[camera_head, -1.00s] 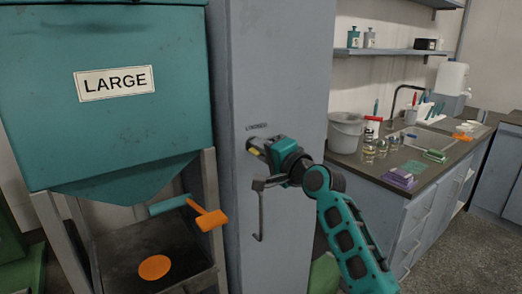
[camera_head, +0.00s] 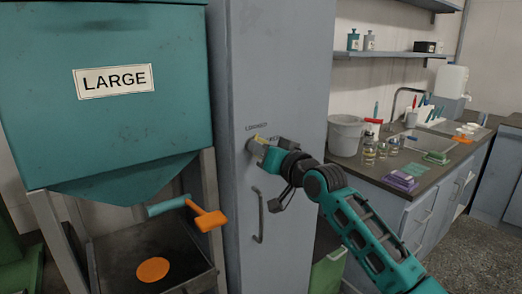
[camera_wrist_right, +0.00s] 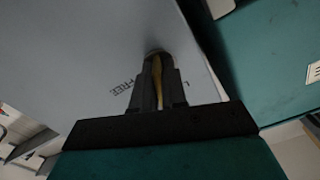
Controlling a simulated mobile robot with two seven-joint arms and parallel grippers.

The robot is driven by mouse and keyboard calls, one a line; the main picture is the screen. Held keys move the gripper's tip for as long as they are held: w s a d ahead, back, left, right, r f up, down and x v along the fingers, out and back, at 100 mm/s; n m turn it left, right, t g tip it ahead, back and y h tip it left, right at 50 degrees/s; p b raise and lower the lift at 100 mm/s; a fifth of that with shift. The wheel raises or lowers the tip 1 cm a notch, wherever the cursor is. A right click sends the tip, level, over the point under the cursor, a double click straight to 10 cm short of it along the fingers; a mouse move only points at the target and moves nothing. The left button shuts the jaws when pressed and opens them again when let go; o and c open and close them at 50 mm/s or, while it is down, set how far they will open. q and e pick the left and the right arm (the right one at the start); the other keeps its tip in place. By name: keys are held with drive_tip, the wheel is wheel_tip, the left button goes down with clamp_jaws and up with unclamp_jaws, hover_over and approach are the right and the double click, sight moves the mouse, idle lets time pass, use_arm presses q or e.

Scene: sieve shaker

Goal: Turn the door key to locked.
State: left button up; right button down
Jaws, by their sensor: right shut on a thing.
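The key (camera_head: 258,139) is a small yellow piece on the front of the tall grey cabinet (camera_head: 285,60), above its handle (camera_head: 260,215). My right gripper (camera_head: 262,148) is at the key, reaching in from the right. In the right wrist view its two dark fingers (camera_wrist_right: 156,90) are shut on the yellow key (camera_wrist_right: 158,75), one on each side. Letters reading "FREE" (camera_wrist_right: 126,86) show beside the fingers; another word is mostly hidden by them. My left gripper is not in view.
A teal hopper (camera_head: 100,130) labelled LARGE stands left of the cabinet, with an orange-ended lever (camera_head: 211,220) near it. A counter (camera_head: 350,165) with a grey bucket (camera_head: 345,135), jars and a sink is at the right. Floor shows at the lower right.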

drive_tip(key=shift+n, duration=2.2)
drive_tip(key=c, duration=1.3)
unclamp_jaws()
drive_tip(key=shift+o, duration=0.2)
drive_tip(key=v, duration=1.3)
drive_tip(key=shift+f, duration=0.1)
